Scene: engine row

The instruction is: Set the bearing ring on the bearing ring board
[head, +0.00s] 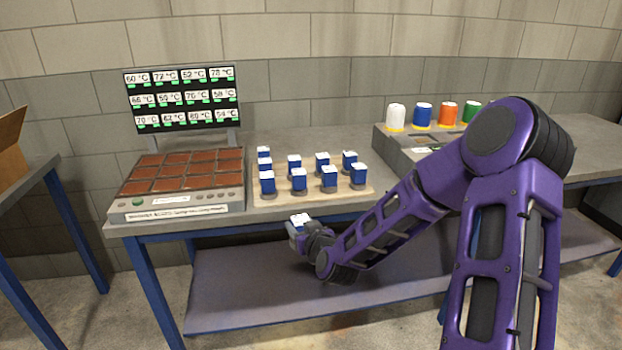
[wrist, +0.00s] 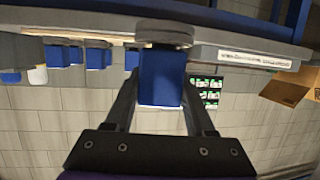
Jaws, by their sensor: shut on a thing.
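My gripper (head: 303,232) is shut on a blue block with a white top (head: 299,220), taken as the bearing ring, in front of the table edge. In the wrist view, which is upside down, my gripper (wrist: 158,105) has a finger on each side of the blue block (wrist: 160,78). A round grey base (wrist: 164,33) shows at the block's end. The beige board (head: 284,199), taken as the bearing ring board, lies on the table behind my gripper. Several similar blue-and-white blocks on grey bases stand on it. The held piece is apart from the board.
A machine with brown square cells (head: 185,172) stands left of the board, with a temperature screen (head: 182,98) behind it. White, blue, orange and green spools (head: 448,114) stand on a grey unit at the right. A lower shelf (head: 240,290) lies under the table.

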